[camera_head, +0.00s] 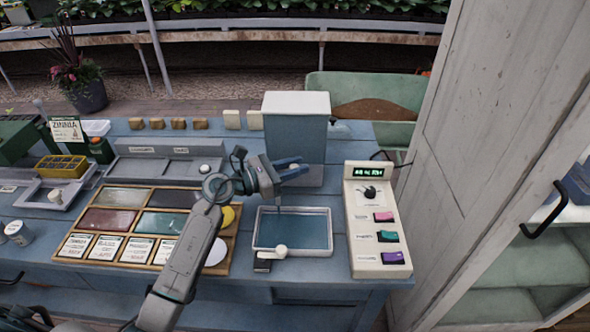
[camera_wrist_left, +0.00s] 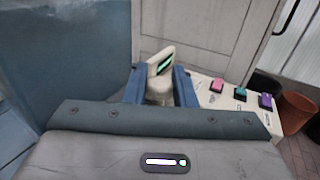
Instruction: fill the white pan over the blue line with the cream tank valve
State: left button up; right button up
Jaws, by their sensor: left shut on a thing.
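The white pan (camera_head: 256,232) lies on the blue bench, with a white rim and a blue-grey inside. I cannot make out the blue line or the water level. The tank (camera_head: 285,135) is blue-grey with a cream lid and stands behind the pan. My left gripper (camera_head: 297,171) is in front of the tank, above the pan's back edge. In the left wrist view its blue fingers (camera_wrist_left: 158,88) are shut on a cream piece (camera_wrist_left: 158,94), which looks like the tank valve. In the head view the fingers hide the valve. My right gripper is not in view.
A cream control box (camera_head: 360,216) with a green display, a black knob and coloured switches stands right of the pan. A wooden tray (camera_head: 238,236) with coloured panels and seed cards lies to the left. A white round knob (camera_head: 281,252) sits at the pan's front rim.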

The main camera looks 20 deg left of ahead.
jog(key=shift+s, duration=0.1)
pick_arm(q)
jog(key=o, duration=0.9)
jog(key=shift+o, duration=0.2)
jog(key=shift+s+a+f, duration=0.15)
jog(key=shift+s+a, duration=0.2)
jog(key=shift+a, duration=0.1)
jog(key=b+v, duration=0.3)
jog(key=v, duration=0.6)
jog(key=shift+s+a+b, duration=0.2)
jog(key=shift+s+b, duration=0.05)
jog(key=shift+b, duration=0.15)
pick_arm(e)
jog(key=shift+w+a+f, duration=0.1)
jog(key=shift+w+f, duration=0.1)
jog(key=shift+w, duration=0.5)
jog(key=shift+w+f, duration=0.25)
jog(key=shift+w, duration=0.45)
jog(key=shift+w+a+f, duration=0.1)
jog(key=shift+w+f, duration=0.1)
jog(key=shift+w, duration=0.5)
